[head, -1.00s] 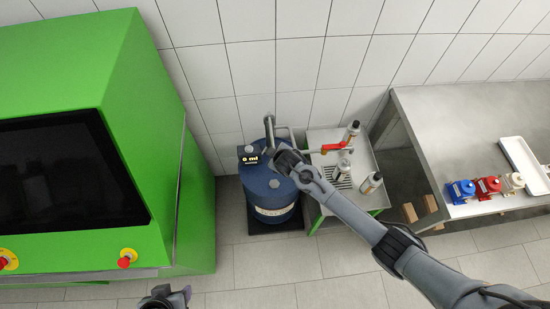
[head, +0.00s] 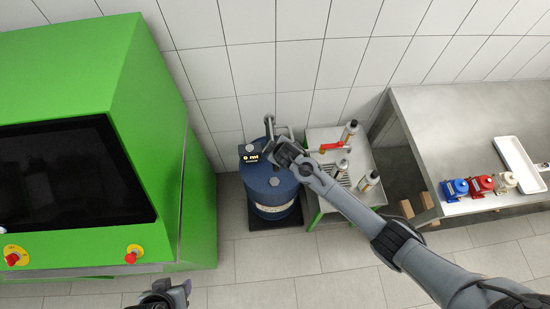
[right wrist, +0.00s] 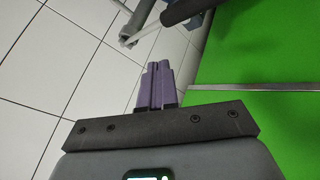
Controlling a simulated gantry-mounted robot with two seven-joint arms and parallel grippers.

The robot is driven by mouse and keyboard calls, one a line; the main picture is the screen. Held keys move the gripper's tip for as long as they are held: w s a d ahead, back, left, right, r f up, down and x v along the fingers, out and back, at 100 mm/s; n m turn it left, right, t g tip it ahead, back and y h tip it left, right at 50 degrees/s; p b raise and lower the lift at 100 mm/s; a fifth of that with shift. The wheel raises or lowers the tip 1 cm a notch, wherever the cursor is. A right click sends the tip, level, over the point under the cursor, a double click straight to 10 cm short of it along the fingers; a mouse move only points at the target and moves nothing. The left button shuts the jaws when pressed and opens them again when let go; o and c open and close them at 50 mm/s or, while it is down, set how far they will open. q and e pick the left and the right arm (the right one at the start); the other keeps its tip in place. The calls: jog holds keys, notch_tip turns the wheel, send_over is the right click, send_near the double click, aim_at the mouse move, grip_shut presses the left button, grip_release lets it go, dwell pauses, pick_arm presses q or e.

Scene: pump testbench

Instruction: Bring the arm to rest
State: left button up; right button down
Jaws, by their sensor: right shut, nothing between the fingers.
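My right arm comes in from the right in the head view. Its hand is over the blue drum (head: 270,190), near the drum's display (head: 251,158) reading "0 ml", and its fingertips are hidden there. In the right wrist view the right gripper's purple fingers (right wrist: 154,84) are shut together and empty. A grey pipe end (right wrist: 128,41) shows beyond them. My left gripper (head: 180,293) is at the bottom edge of the head view, partly cut off; its finger opening cannot be made out.
A green machine (head: 90,75) with a dark screen and red buttons stands left. A small table (head: 325,137) with several bottles and a red-handled part is right of the drum. A steel bench (head: 450,110) holds blue, red and beige pumps and a white tray (head: 517,160). Front floor is clear.

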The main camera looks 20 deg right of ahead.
jog(key=s+a+r+m+g, duration=0.2)
jog(key=s+m, duration=0.1)
jog(key=s, duration=1.4)
jog(key=s+d+r+m+g, duration=0.1)
jog(key=s+d+r, duration=0.1)
jog(key=s+r, duration=0.3)
jog(key=s+d+r+m+g, duration=0.1)
jog(key=s+r, duration=0.4)
jog(key=s, duration=0.8)
jog(key=shift+s+d+m+p, duration=0.15)
jog(key=shift+d+m+p, duration=0.35)
jog(key=shift+d, duration=0.75)
jog(key=shift+m, duration=0.3)
